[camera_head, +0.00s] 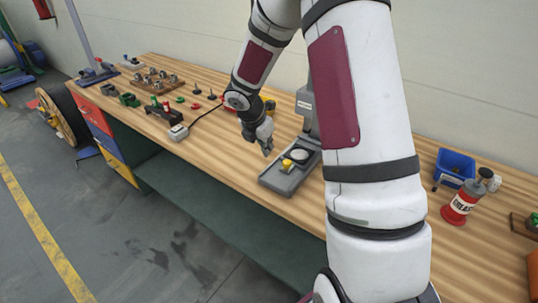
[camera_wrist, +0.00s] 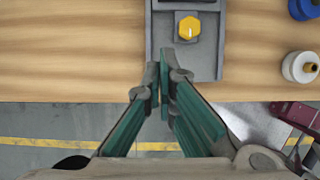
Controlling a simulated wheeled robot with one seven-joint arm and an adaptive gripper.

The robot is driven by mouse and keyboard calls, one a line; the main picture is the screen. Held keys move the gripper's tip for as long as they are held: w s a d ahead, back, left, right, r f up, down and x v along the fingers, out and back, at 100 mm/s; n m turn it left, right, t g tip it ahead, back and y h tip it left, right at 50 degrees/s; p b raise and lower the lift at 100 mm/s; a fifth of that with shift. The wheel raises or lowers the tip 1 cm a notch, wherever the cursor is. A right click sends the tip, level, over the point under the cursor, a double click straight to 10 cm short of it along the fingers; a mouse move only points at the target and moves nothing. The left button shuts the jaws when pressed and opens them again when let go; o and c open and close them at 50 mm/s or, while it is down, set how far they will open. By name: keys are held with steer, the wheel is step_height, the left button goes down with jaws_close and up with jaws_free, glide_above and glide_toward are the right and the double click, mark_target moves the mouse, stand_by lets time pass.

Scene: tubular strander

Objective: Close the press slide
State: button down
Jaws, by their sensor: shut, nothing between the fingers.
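The press (camera_head: 306,104) stands upright on the workbench, partly hidden behind my arm. Its grey slide (camera_head: 279,182) extends out in front of it toward the bench's front edge. A yellow knob (camera_head: 287,163) sits on the slide, with a pale round disc (camera_head: 301,155) behind it. In the wrist view, the slide (camera_wrist: 207,65) and its yellow knob (camera_wrist: 188,28) show at the top middle. My gripper (camera_head: 268,150) is shut and empty, above the bench just left of the slide. In the wrist view, its fingertips (camera_wrist: 161,68) are near the slide's front left corner.
Left on the bench are a grey connector (camera_head: 178,132) with a black cable and a wooden block of metal parts (camera_head: 158,80). Bare wood lies in front of the slide.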

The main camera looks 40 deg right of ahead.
mark_target(282, 166)
steer(key=s+a+m+g+b, duration=0.1)
steer(key=s+a+m+b, duration=0.15)
steer(key=a+b, duration=0.4)
steer(key=b+x, duration=0.1)
steer(key=x, duration=0.3)
steer(key=d+x, duration=0.1)
steer(key=x, duration=0.4)
steer(key=shift+w+d+b, duration=0.1)
steer(key=shift+d+b, duration=0.1)
steer(key=shift+b, duration=0.2)
steer(key=shift+w+d+f+m, duration=0.1)
steer(key=shift+d+m, duration=0.15)
steer(key=shift+d, duration=0.95)
steer(key=shift+w+d+p, duration=0.15)
steer(key=shift+d+p, duration=0.15)
steer(key=shift+d, duration=0.6)
steer(key=shift+d, duration=0.3)
steer(key=shift+w+d+p, duration=0.15)
steer(key=shift+w+d, duration=0.1)
steer(key=shift+d, duration=0.4)
steer(key=shift+w+d+p, duration=0.2)
steer(key=shift+w+d, duration=0.05)
steer(key=shift+d, duration=0.4)
steer(key=shift+w+d+p, duration=0.15)
steer(key=shift+w+d, duration=0.1)
steer(key=shift+d, duration=0.4)
